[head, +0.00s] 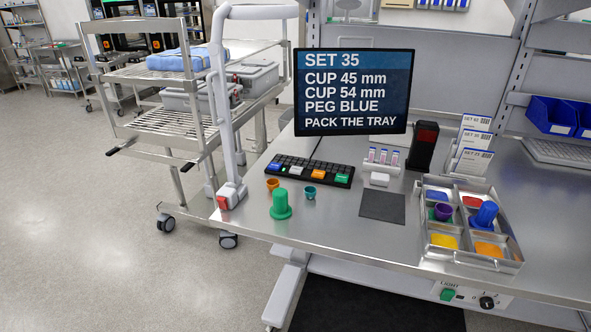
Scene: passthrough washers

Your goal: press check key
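A black keyboard (307,171) lies on the steel table below the monitor. It has a blue key (274,167), a white key (296,170), an orange key (318,174) and a green key (342,178). The key labels are too small to read, so I cannot tell which is the check key. The monitor (353,92) reads SET 35, CUP 45 mm, CUP 54 mm, PEG BLUE, PACK THE TRAY. The metal tray (478,263) holds a purple cup (442,212) and a blue peg (486,214). Neither gripper is in view.
An orange cup (272,184), a green peg (281,205) and a teal cup (310,192) stand in front of the keyboard. A black-and-red device (423,146) stands behind. A cart (160,120) is left.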

